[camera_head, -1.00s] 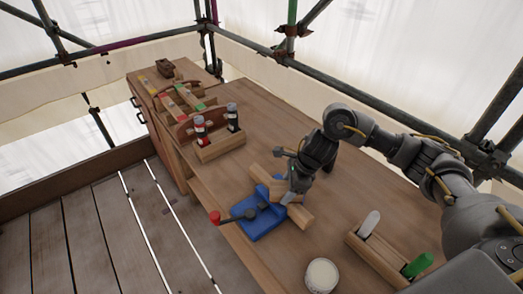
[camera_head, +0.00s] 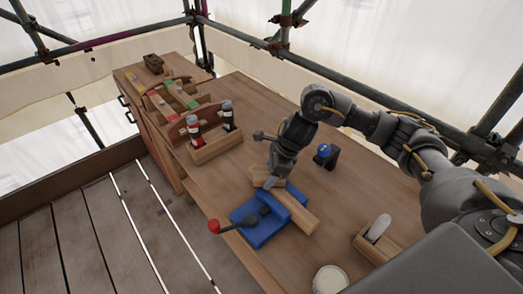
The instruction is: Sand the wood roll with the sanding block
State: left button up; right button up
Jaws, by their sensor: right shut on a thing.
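The pale wood roll (camera_head: 299,214) lies clamped in a blue vise (camera_head: 268,232) with a red-tipped handle (camera_head: 214,226) at the table's front edge. My right gripper (camera_head: 270,179) is shut over the far left end of the roll. It holds a small tan block (camera_head: 263,184), apparently the sanding block, mostly hidden by the fingers. The block seems to rest on the roll, though the contact is too small to be sure. My left gripper is not in view.
A wooden rack (camera_head: 216,144) with two dark-topped bottles stands left on the workbench (camera_head: 258,113). A black tool with a blue knob (camera_head: 325,153) stands behind the roll. A wooden holder (camera_head: 375,242) and a white-topped can (camera_head: 330,279) are at the right. Scaffold poles run behind.

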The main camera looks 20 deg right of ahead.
jog(key=r+p, duration=0.2)
jog(key=shift+w+d+r, duration=0.2)
jog(key=shift+w+r, duration=0.1)
jog(key=shift+r, duration=0.1)
jog(key=shift+s+a+r+p, duration=0.15)
jog(key=shift+r+p, duration=0.25)
jog(key=shift+r, duration=0.25)
jog(key=shift+w+a+r+p, duration=0.15)
jog(key=shift+r+p, duration=0.25)
jog(key=shift+r, duration=0.55)
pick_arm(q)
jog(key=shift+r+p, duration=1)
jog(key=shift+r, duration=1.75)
pick_arm(e)
jog(key=shift+s+r, duration=0.1)
jog(key=shift+r, duration=0.95)
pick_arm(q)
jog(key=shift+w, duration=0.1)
pick_arm(e)
jog(key=shift+d, duration=0.1)
